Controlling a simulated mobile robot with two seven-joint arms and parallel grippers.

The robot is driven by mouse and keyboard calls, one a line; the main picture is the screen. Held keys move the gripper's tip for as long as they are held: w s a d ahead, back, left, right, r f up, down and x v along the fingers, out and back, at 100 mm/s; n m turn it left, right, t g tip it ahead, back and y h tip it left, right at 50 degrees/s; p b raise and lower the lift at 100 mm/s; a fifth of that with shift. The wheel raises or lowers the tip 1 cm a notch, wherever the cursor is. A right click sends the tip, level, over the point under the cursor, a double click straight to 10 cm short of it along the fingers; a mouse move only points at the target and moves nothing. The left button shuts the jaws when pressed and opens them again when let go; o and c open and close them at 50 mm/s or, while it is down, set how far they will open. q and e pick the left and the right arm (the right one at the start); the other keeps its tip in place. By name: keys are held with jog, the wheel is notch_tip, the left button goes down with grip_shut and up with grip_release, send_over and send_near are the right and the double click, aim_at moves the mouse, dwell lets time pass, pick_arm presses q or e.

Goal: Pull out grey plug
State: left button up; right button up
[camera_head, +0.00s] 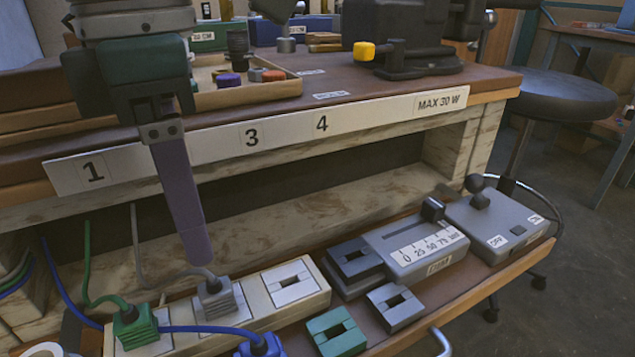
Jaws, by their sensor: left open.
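The grey plug (217,298) sits in a socket of the cream power strip (295,292), with a grey cord running up from it. My left gripper (197,255) reaches down from the upper left, its long purple finger ending just above and slightly left of the grey plug in the picture. It is open and holds nothing; the fingers overlap from this angle, so the gap between them is hidden. I cannot tell whether the fingertip touches the cord. My right gripper is not in view.
A green plug (136,327) and a blue plug (260,346) with their cords are close beside the grey one. Loose grey (395,306) and green (336,332) socket blocks and a dimmer box (415,246) lie to the right. The labelled bench edge (290,135) overhangs behind.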

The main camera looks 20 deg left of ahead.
aim_at(207, 282)
pick_arm(q)
jog(key=shift+a+f, duration=0.2)
jog(key=shift+f, duration=0.2)
notch_tip(207, 282, down, 9)
jog(key=b, duration=0.3)
jog(key=shift+d+f, duration=0.1)
grip_shut()
